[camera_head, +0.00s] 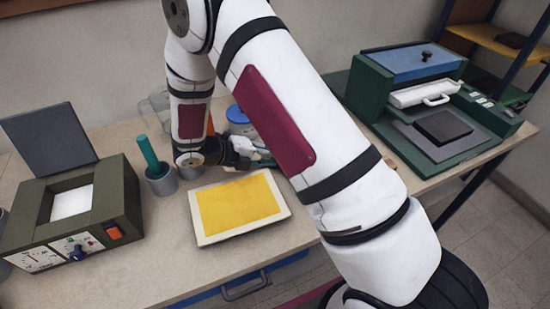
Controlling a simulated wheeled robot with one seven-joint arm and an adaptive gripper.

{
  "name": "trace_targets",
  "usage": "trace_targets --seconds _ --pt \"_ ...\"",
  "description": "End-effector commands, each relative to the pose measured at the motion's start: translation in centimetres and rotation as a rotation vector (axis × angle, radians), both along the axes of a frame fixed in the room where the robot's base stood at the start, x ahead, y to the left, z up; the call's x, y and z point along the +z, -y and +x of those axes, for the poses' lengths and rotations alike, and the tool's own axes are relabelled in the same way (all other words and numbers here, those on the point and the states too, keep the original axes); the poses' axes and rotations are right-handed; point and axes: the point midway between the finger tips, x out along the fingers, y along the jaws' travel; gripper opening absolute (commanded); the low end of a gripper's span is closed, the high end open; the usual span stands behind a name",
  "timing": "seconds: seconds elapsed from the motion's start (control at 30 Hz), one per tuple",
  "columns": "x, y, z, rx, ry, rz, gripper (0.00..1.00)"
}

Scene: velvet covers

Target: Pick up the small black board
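A small black board (443,127) lies flat on the grey plate (421,141) of the green machine at the right of the bench. My gripper (262,160) is in the middle of the bench, behind the yellow-topped tray and well to the left of the black board. My own forearm hides part of the gripper, so whether its fingers are open or shut does not show. Another dark flat item (511,41) rests on the yellow shelf at the upper right; I cannot tell what it is.
A green box with a raised dark lid (48,137) stands at the left. A grey cup (162,181) holding a green rod is beside it. The cream tray with a yellow surface (238,206) lies mid-bench. A blue-lidded jar (238,114) stands behind. The green machine's blue top (414,63) rises behind the board.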

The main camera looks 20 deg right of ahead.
Motion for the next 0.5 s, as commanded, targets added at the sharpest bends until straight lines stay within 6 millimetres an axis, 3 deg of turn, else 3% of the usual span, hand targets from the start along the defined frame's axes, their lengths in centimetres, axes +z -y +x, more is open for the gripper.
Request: trace_targets --seconds 0.23,0.4,0.5 --pt "0.0 0.04 -0.01 0.0 0.0 0.0 0.19" --pt "0.0 0.01 -0.01 0.0 0.0 0.0 0.0" --pt "0.0 0.0 -0.01 0.0 0.0 0.0 0.0"
